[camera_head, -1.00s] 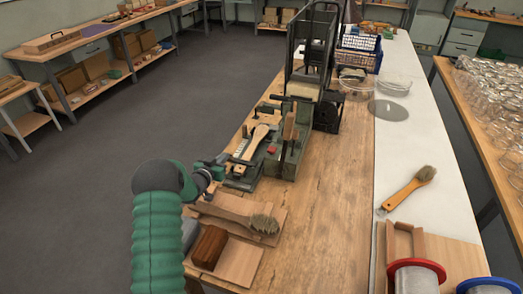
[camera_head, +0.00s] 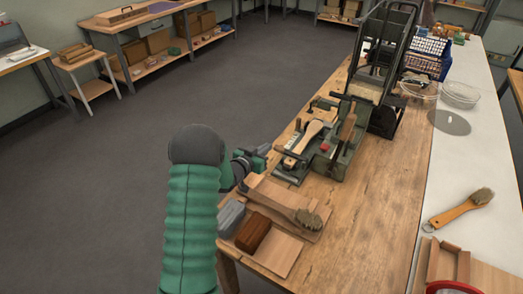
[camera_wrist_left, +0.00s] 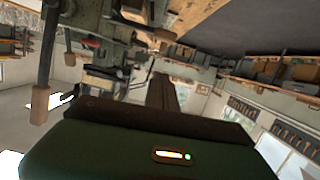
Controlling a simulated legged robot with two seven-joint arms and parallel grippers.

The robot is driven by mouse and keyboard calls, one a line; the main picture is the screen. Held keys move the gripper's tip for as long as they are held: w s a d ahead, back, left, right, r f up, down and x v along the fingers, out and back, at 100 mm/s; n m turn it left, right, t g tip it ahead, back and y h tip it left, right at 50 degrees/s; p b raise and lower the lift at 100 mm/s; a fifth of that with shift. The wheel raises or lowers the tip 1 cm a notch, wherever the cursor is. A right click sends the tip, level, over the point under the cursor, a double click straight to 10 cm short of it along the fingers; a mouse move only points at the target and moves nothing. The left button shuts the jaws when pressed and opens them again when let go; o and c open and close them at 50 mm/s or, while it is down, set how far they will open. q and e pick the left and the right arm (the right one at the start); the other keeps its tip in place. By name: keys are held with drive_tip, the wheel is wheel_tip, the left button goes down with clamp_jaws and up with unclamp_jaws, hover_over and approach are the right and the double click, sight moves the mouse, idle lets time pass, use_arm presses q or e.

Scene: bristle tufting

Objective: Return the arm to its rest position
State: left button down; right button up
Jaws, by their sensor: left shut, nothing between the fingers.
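My left arm with its green ribbed sleeve comes up from the bottom in the head view. My left gripper (camera_head: 252,163) is just past the dark wrist joint, beside the table's left edge, near the handle end of a brush. It is shut and empty. In the left wrist view a dark gripper finger (camera_wrist_left: 163,95) points away from the green housing with nothing held. A wooden-handled brush (camera_head: 285,210) lies on a wooden board at the near left of the table. My right gripper is not in view.
A green fixture (camera_head: 345,160) with a wooden brush blank stands behind the board. A brown block (camera_head: 253,233) and a grey block (camera_head: 231,217) lie in front. Another brush (camera_head: 462,208) lies on the white strip. Open floor (camera_head: 110,180) is left of the table.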

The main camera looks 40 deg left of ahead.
use_arm(q)
drive_tip(key=s+d+r+m+g+h+p, duration=0.1)
drive_tip(key=s+d+g, duration=0.2)
drive_tip(key=d, duration=0.6)
drive_tip(key=s+d+g+p, duration=0.1)
drive_tip(key=s+d+g, duration=0.2)
drive_tip(key=d, duration=0.7)
drive_tip(key=s+d+f+m+g+h, duration=0.1)
drive_tip(key=s+d+g, duration=0.5)
drive_tip(key=s+d, duration=0.9)
drive_tip(key=shift+s+m+h+p, duration=0.3)
drive_tip(key=shift+s+m+h, duration=0.35)
drive_tip(key=shift+s, duration=0.6)
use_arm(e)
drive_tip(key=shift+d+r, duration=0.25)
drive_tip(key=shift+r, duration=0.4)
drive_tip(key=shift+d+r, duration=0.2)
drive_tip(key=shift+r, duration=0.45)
use_arm(q)
drive_tip(key=shift+a, duration=0.25)
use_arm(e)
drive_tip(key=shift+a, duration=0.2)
